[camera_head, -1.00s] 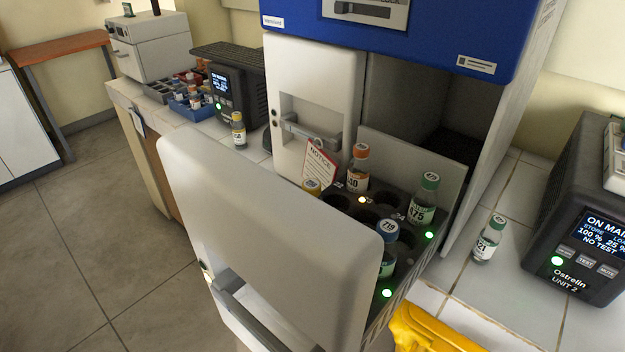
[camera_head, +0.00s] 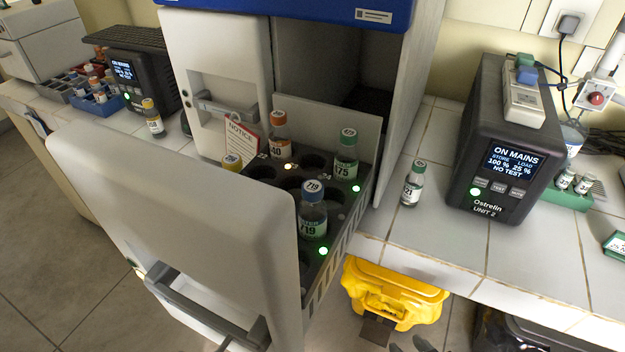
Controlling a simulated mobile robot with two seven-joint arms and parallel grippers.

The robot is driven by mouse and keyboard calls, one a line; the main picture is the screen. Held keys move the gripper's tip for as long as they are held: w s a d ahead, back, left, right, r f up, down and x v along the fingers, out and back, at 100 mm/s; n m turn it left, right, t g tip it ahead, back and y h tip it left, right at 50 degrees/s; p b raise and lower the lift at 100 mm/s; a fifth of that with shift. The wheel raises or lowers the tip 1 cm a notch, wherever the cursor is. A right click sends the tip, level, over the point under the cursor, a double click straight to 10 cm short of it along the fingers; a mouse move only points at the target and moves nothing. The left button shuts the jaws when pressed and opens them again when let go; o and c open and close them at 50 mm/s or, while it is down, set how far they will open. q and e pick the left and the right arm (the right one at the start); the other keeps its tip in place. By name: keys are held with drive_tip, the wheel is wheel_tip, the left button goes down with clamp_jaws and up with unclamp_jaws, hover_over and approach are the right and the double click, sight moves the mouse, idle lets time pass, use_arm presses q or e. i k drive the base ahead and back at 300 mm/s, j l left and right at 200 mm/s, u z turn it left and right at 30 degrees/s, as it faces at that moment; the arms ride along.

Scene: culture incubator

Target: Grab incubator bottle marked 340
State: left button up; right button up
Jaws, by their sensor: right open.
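An orange-capped bottle (camera_head: 279,138) stands upright in the back row of the pulled-out incubator drawer (camera_head: 340,212). Its label shows "40"; the first digit cannot be read clearly. A red-edged notice card (camera_head: 240,137) stands just left of it. My right gripper (camera_head: 411,345) barely shows at the bottom edge, open, below and well apart from the drawer. My left gripper is not in view.
The tall white drawer front (camera_head: 190,215) blocks the rack's near left side. A green-capped bottle (camera_head: 413,185) and a dark power unit (camera_head: 500,150) stand on the tiled counter to the right. A yellow bin (camera_head: 392,295) sits below the counter edge.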

sight(280, 139)
drive_tip(key=k, duration=0.4)
drive_tip(key=k+z, duration=0.15)
drive_tip(key=z, duration=0.25)
drive_tip(key=k+z, duration=0.1)
drive_tip(key=z, duration=0.35)
drive_tip(key=j+z, duration=0.4)
drive_tip(key=z, duration=0.25)
drive_tip(key=k+j, duration=0.1)
drive_tip(key=j, duration=0.7)
drive_tip(key=k+j, duration=0.1)
drive_tip(key=j, duration=0.7)
drive_tip(key=i+j, duration=0.15)
drive_tip(key=j, duration=0.15)
drive_tip(key=i+j, duration=0.1)
drive_tip(key=j, duration=0.15)
drive_tip(key=i+j, duration=0.15)
drive_tip(key=j, duration=0.15)
